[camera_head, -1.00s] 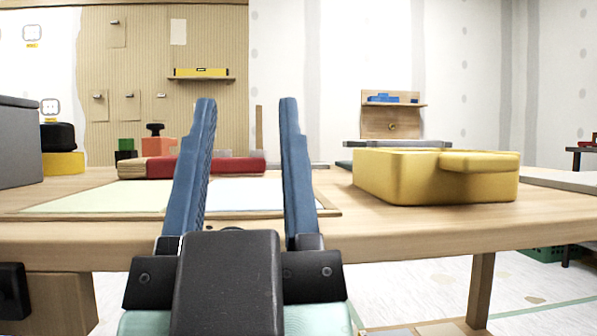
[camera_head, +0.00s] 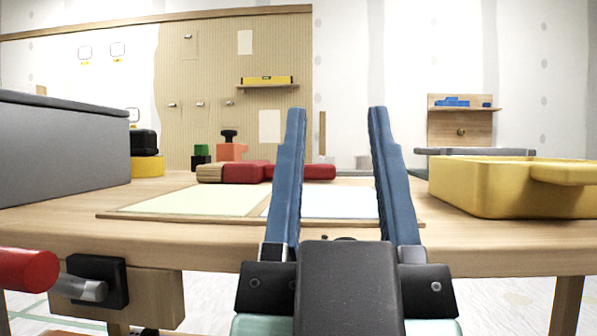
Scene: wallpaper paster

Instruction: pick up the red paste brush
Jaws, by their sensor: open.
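A long low red item with a tan end lies across the far part of the table; its red part (camera_head: 245,173) shows left of my left finger, which crosses in front of it. It looks like the red paste brush, but I cannot tell its exact shape. Its darker right end shows between my fingers. My gripper (camera_head: 337,110) is open and empty, fingers pointing up and forward. It is apart from the red item, on the near side of it.
Pale sheets (camera_head: 190,200) lie on a board on the wooden table (camera_head: 200,240). A yellow tray (camera_head: 480,190) stands right, a grey box (camera_head: 60,155) left. A red handle (camera_head: 28,270) on a metal shaft juts out at lower left, by the table's front.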

